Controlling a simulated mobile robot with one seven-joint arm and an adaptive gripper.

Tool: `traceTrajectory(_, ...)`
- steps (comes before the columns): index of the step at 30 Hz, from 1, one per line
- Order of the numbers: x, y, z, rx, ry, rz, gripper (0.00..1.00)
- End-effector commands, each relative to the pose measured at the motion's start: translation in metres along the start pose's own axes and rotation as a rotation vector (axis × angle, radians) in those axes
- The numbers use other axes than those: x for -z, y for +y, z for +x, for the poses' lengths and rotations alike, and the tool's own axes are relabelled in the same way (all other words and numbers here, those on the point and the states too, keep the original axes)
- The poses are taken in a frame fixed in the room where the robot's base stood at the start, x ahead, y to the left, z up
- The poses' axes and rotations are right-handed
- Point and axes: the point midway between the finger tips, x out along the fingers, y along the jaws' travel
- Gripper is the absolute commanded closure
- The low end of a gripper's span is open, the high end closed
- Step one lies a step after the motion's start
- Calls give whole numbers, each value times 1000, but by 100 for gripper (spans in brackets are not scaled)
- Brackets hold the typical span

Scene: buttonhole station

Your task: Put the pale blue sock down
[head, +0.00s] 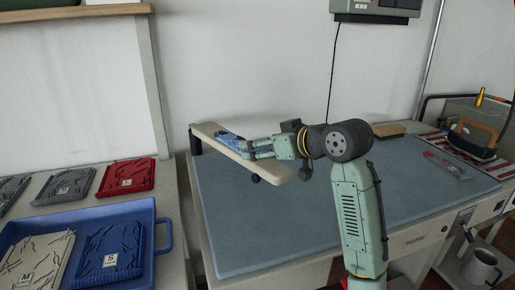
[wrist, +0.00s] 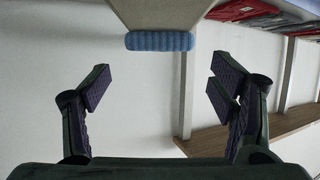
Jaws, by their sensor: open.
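The pale blue sock (head: 231,139) is on the long cream board (head: 268,176) in the head view, towards its far left part. In the wrist view a blue ribbed band of the sock (wrist: 160,41) shows at the end of the cream board (wrist: 165,12). I cannot tell whether the sock lies on the board or wraps around it. My gripper (head: 258,149) is at the board, just right of the sock, and partly hides it. In the wrist view my gripper (wrist: 160,88) is open, with nothing between its fingers; the sock is beyond the fingertips.
The blue-grey table top (head: 300,225) is mostly clear. At left are a blue tray (head: 165,232) with packs, a red pack (head: 127,176) and grey packs.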

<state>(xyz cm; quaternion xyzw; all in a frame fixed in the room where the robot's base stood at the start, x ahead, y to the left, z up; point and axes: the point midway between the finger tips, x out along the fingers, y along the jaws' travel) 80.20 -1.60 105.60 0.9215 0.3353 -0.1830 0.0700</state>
Motion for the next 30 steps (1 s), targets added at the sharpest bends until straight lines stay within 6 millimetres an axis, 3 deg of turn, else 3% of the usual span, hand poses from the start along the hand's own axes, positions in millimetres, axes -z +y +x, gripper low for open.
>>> traceTrajectory(6,-3,0,-49,-2,2,-2,22)
traceTrajectory(12,-2,0,-81,-1,1,0,22)
traceTrajectory(18,-1,0,-93,1,-1,0,22)
traceTrajectory(30,-1,0,-93,0,-1,1,22)
